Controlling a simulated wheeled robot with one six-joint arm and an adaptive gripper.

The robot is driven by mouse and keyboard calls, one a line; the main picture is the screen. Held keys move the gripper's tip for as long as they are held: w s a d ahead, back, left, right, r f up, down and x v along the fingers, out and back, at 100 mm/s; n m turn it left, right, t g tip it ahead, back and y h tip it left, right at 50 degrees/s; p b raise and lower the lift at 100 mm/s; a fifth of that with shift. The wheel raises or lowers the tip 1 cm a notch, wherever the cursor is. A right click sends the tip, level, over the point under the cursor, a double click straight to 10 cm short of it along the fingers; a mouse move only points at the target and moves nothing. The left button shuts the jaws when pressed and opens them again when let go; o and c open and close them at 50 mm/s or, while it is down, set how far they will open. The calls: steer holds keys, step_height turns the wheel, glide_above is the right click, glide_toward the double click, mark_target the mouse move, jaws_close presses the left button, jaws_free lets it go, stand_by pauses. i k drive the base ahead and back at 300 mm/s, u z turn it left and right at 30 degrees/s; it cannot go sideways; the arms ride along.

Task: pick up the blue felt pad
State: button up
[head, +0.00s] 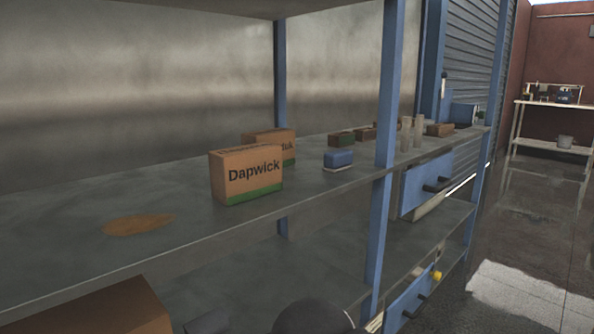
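A small blue block with a pale bottom layer (339,158), which looks like the blue felt pad, lies on the upper grey shelf (190,195). It sits right of the Dapwick carton and left of the blue shelf post, close to the shelf's front edge. Nothing touches it that I can see. My gripper is not recognisable in the head view; only dark rounded parts, likely of my arm, show at the bottom edge.
A Dapwick carton (246,175) stands left of the pad, with another carton (272,142) behind it. A blue post (386,90) rises to the right. Brown and green blocks (342,139) and pale cylinders (418,131) stand beyond. A brown stain (138,224) marks the bare shelf at left.

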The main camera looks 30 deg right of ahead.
mark_target(335, 161)
steer(key=u, duration=0.5)
steer(key=k, duration=1.2)
steer(key=z, duration=0.1)
steer(key=i, duration=0.35)
steer(key=z, duration=0.85)
steer(key=i, duration=0.8)
steer(key=z, duration=0.2)
